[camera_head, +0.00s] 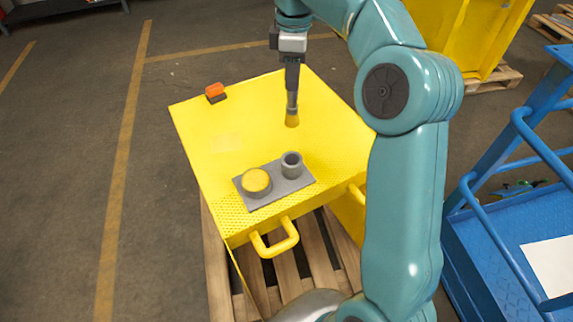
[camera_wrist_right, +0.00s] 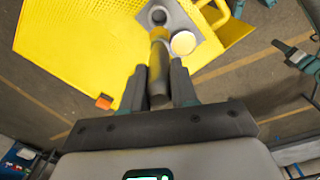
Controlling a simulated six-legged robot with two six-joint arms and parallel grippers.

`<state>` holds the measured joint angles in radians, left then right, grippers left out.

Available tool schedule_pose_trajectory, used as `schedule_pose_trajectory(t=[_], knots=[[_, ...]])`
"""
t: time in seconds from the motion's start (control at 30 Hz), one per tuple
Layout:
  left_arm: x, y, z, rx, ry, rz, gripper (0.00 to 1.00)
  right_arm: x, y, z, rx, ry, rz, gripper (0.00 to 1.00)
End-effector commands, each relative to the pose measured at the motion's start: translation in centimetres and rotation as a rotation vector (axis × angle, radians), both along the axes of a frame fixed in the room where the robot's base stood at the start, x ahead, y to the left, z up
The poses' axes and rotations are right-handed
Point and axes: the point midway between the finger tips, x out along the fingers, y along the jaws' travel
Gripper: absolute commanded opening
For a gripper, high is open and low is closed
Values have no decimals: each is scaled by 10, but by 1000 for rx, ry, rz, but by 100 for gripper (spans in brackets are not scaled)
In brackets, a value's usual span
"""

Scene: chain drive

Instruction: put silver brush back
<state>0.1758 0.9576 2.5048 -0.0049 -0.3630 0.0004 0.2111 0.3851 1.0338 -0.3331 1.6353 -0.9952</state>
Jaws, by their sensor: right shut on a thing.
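My right gripper (camera_head: 292,88) is shut on the silver brush (camera_head: 292,118), which hangs upright with its yellowish tip down. The brush (camera_wrist_right: 158,55) also shows between the fingers in the right wrist view. It is above the yellow surface, apart from the holder. The grey round holder (camera_head: 291,165) stands on a grey plate (camera_head: 292,186), and its opening looks empty. It also shows in the right wrist view (camera_wrist_right: 158,16). A teal and dark part at the right edge of the right wrist view looks like my left gripper (camera_wrist_right: 293,56); its jaws are too small to judge.
A round pot (camera_head: 256,182) with a yellow top stands beside the holder. An orange and dark block (camera_head: 215,92) sits at the yellow surface's (camera_head: 225,120) far left edge. Yellow handles (camera_head: 275,243) stick out at the front. A blue railed cart (camera_head: 500,240) stands at right.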

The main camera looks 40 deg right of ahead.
Motion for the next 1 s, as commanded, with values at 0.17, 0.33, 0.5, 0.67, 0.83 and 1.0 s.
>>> schedule_pose_trajectory(t=[0.17, 0.33, 0.5, 0.67, 0.83, 1.0], knots=[[0, 0, -5, 0, 0, 0, 64, -6, -1, -22, -4, 11, 8, 0], [0, 0, -7, 0, 0, 0, 64, -8, -1, -71, -4, 13, 8, 0], [0, 0, -5, 0, 0, 0, 64, -8, 0, -118, -3, 11, 8, 0], [0, 0, -2, 0, 0, 0, 64, -6, 1, -147, -3, 8, 7, 0], [0, 0, 0, 0, 0, 0, 64, -4, 1, -163, -4, 9, 7, 0], [0, 0, 4, 0, 0, 0, 64, -2, 1, -191, -4, 9, 8, 0]])
